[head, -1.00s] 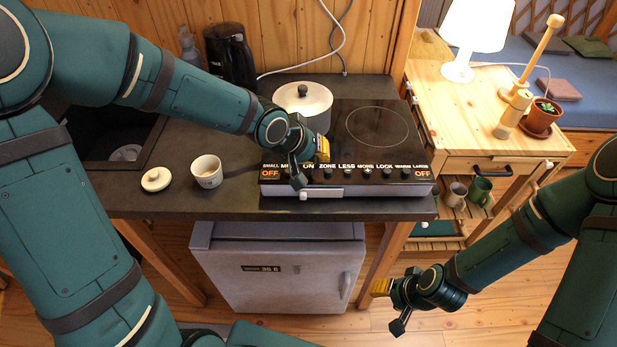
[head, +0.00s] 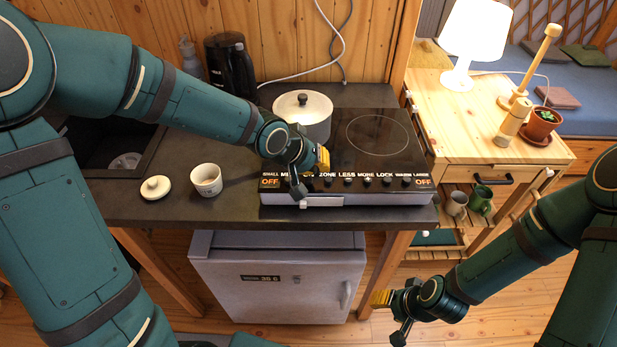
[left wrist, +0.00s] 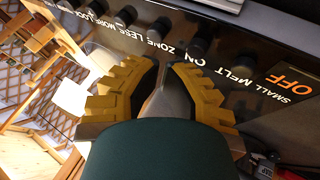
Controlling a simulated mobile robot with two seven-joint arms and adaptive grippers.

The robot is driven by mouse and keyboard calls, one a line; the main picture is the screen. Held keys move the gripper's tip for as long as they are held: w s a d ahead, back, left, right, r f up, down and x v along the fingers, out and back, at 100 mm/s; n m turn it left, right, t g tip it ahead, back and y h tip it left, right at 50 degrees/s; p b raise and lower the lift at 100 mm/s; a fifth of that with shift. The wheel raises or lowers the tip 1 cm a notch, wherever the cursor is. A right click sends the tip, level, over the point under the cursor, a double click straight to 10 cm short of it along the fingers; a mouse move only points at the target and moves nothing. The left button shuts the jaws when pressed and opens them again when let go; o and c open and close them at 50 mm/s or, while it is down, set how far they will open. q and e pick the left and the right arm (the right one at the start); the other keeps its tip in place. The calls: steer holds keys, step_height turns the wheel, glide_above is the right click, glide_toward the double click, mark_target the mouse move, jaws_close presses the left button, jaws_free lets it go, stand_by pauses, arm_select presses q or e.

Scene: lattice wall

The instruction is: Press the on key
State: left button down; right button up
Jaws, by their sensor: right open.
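The cooktop (head: 300,199) has a front strip with printed labels and a row of small dark keys. In the left wrist view the ON label (left wrist: 186,64) shows just beyond my left gripper (left wrist: 160,65), among dark keys. I cannot tell whether the fingers touch the key, or how far apart their tips are.
A lidded pot (head: 315,108) stands close behind my left gripper. A white cup (head: 206,179) and a round lid (head: 155,188) are on the counter (head: 235,206) to the left. A wooden side table (head: 455,120) with a lamp (head: 479,35) stands at the right.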

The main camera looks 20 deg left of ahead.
mark_target(315, 181)
arm_select(q)
steer(key=shift+f, duration=0.15)
stand_by(0.4)
steer(key=shift+f+b, duration=0.3)
steer(key=shift+b, duration=0.15)
steer(key=shift+f+b, duration=0.4)
steer(key=shift+b, duration=0.05)
stand_by(0.6)
steer(key=shift+r, duration=0.1)
steer(key=shift+r+p, duration=0.75)
steer(key=shift+r, duration=0.1)
step_height(315, 181, up, 5)
steer(key=p, duration=0.4)
stand_by(0.4)
